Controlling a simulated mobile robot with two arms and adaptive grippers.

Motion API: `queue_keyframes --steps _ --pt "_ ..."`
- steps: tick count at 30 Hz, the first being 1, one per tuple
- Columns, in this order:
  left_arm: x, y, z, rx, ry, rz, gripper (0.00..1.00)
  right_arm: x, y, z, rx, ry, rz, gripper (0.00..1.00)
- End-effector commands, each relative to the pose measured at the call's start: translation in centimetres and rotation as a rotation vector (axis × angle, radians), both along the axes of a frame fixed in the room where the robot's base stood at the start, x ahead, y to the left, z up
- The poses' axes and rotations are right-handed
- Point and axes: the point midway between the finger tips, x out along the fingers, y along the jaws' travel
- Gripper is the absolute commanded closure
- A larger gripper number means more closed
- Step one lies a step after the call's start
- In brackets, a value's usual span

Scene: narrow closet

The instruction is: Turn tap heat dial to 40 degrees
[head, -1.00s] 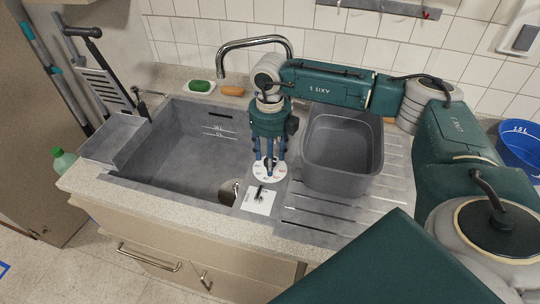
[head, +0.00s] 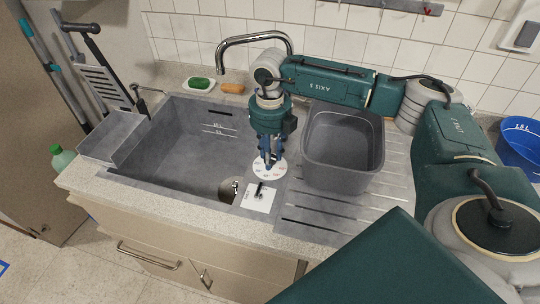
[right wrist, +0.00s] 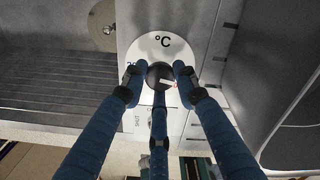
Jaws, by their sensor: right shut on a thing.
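The heat dial is a round white plate (head: 270,174) with coloured marks, set between the sink basin and the drainer. In the right wrist view the plate (right wrist: 152,43) carries "°C" and has a dark knob (right wrist: 160,74) with a pale pointer line at its middle. My right gripper (head: 269,165) points down onto the dial, its blue fingers closed around the knob. In the right wrist view the fingers (right wrist: 159,75) hide most numbers. A white square plate (head: 260,197) with a small black lever lies just in front. My left gripper is not in view.
A grey tub (head: 343,181) stands on the drainer right of my gripper. The curved tap (head: 254,39) rises behind. The sink basin (head: 165,145) is open on the left. A green sponge (head: 198,83) and an orange one (head: 232,87) lie at the back.

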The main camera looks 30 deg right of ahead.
Motion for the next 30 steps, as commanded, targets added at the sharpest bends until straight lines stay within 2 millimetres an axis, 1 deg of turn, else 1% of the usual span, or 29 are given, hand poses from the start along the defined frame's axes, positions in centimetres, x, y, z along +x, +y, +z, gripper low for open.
queue_keyframes --steps 1,12,30 --pt "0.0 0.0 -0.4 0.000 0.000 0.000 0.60 0.1 0.0 -0.1 -0.001 -0.002 -0.038 0.97" --pt "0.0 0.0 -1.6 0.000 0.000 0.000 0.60 0.1 -0.1 0.0 -0.001 -0.004 -0.386 0.97" --pt "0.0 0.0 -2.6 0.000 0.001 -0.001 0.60 0.2 -0.1 0.1 0.000 -0.005 -0.954 0.97"
